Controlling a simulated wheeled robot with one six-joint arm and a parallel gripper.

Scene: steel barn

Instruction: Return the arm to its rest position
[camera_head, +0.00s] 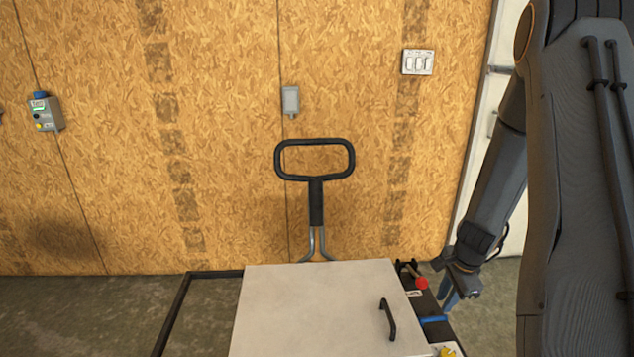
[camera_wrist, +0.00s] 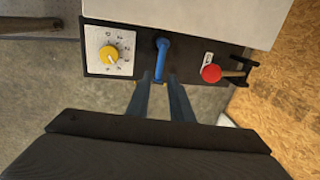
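My arm comes down the right side of the head view. My gripper (camera_head: 452,300) hangs beside the right edge of a pale box-shaped unit (camera_head: 310,310). In the wrist view my gripper (camera_wrist: 161,86) has its two blue-grey fingers apart with nothing between them that I can see gripped. The blue handle (camera_wrist: 161,58) on the unit's dark panel lies just beyond the fingertips, with its lower end near the gap. Whether a finger touches it I cannot tell. The blue handle also shows in the head view (camera_head: 433,320).
The panel carries a yellow dial (camera_wrist: 109,54) and a red-knobbed lever (camera_wrist: 211,73). A black handle (camera_head: 388,319) is on the unit's lid, and a black push handle (camera_head: 315,160) rises behind. A wooden wall (camera_head: 230,120) stands at the back.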

